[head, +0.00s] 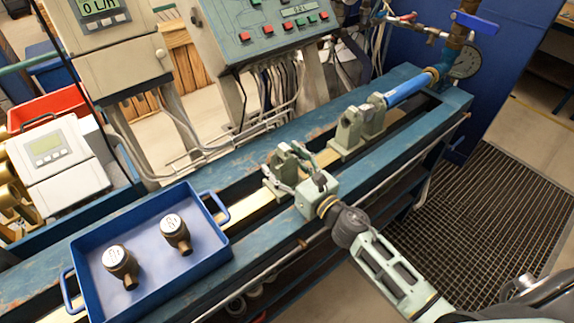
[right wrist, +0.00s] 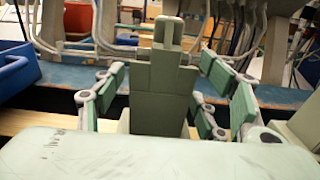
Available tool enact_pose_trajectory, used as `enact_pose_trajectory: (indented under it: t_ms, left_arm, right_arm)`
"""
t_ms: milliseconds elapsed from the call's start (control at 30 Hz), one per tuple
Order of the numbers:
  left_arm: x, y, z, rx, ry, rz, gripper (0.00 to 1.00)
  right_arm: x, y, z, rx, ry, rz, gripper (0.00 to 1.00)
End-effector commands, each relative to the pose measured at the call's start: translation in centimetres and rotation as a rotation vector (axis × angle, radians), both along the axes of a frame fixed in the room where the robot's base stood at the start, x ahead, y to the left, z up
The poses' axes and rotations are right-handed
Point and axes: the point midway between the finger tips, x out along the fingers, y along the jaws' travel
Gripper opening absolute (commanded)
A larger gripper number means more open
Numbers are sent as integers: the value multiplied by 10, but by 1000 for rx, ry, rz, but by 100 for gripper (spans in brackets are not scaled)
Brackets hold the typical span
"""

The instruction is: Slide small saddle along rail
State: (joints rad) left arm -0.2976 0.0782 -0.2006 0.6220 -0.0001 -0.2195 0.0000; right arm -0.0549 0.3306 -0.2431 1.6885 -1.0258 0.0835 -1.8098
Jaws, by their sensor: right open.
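The small saddle (head: 281,164) is a grey-green stepped block that sits on the bench rail (head: 243,207), near the middle of the head view. In the right wrist view the saddle (right wrist: 160,85) stands upright between the fingers. My right gripper (head: 295,170) reaches in from the front right and is open. In the right wrist view its green-padded fingers (right wrist: 163,98) lie on either side of the saddle, with visible gaps. The gripper's pale body hides the saddle's foot. My left gripper is not in view.
A larger saddle (head: 350,128) stands farther right on the rail, by a blue pipe (head: 406,89). A blue tray (head: 215,238) with two brass meters (head: 176,234) sits across the rail to the left. Rail between tray and small saddle is clear. A control panel (head: 262,40) stands behind.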

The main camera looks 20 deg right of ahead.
Motion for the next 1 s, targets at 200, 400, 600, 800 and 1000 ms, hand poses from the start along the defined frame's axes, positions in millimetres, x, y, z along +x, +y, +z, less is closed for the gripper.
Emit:
enact_pose_trajectory:
  t_ms: [200,400,600,800,1000]
  left_arm:
    - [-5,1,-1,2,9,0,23]
    - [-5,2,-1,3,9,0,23]
    - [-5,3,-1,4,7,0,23]
    - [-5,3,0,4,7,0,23]
    - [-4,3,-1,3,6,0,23]
  right_arm:
    - [0,0,0,0,0,0,57]
    - [0,0,0,-1,0,0,39]
    - [0,0,0,-1,0,0,22]
    - [0,0,0,-1,1,0,4]
    - [0,-1,0,-1,1,0,0]
